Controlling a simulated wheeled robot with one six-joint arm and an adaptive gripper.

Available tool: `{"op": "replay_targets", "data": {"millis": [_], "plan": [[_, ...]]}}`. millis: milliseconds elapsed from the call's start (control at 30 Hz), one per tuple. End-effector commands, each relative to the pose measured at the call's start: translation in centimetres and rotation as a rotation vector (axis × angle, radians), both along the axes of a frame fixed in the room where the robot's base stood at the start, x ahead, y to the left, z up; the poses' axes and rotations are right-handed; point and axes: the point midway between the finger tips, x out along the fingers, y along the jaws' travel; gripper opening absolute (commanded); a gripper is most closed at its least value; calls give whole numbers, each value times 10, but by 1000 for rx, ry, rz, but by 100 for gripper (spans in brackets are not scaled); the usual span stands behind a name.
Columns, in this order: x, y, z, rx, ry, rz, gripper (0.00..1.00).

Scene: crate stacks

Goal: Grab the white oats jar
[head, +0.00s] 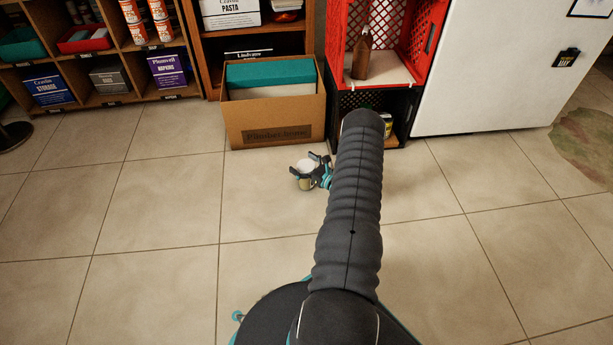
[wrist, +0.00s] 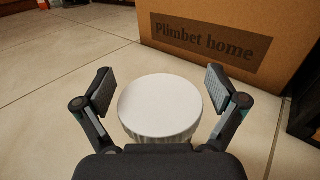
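A jar with a round white lid (wrist: 160,106) sits between the fingers of my gripper (wrist: 160,90) in the wrist view. The fingers are open, one on each side, with a visible gap between each finger and the lid. In the head view the jar (head: 306,184) shows small on the tiled floor, with a pale body under the white lid, and my gripper (head: 308,167) is around its top. No label is readable, so I cannot tell its contents. My arm hides part of the gripper's right side in the head view.
A cardboard box (head: 275,117) with a teal item in it stands just behind the jar. A red crate (head: 424,50) sits on a black crate (head: 346,140) at its right, holding a brown bottle (head: 362,55). Shelves (head: 140,93) line the back left.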

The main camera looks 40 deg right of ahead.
Motion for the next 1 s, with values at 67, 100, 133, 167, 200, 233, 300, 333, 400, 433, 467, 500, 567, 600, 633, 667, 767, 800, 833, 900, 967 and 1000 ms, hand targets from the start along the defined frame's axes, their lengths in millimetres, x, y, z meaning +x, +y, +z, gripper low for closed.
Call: {"op": "replay_targets", "data": {"millis": [67, 100, 133, 167, 200, 233, 300, 333, 400, 433, 467, 500, 567, 600, 633, 667, 767, 800, 833, 900, 967, 1000], "plan": [[0, 0, 0, 0, 0, 0, 78], [0, 0, 0, 0, 0, 0, 68], [0, 0, 0, 0, 0, 0, 60], [0, 0, 0, 0, 0, 0, 53], [0, 0, 0, 0, 0, 0, 43], [0, 0, 0, 0, 0, 0, 35], [0, 0, 0, 0, 0, 1, 18], [0, 0, 0, 0, 0, 1, 10], [0, 0, 1, -1, -1, 1, 0], [0, 0, 1, -1, -1, 1, 0], [0, 0, 1, -1, -1, 1, 0], [0, 0, 1, -1, -1, 1, 0], [0, 0, 1, -1, -1, 1, 0], [0, 0, 1, -1, -1, 1, 0], [0, 0, 1, -1, -1, 1, 0], [0, 0, 2, -1, -1, 1, 0], [0, 0, 8, -2, -1, 1, 0], [0, -1, 11, -2, -2, 1, 0], [0, -1, 14, -2, -2, 1, 0], [0, 0, 22, -2, -1, 1, 0], [0, -1, 32, -3, -2, 1, 0], [0, -1, 39, -3, -2, 0, 0]]}}
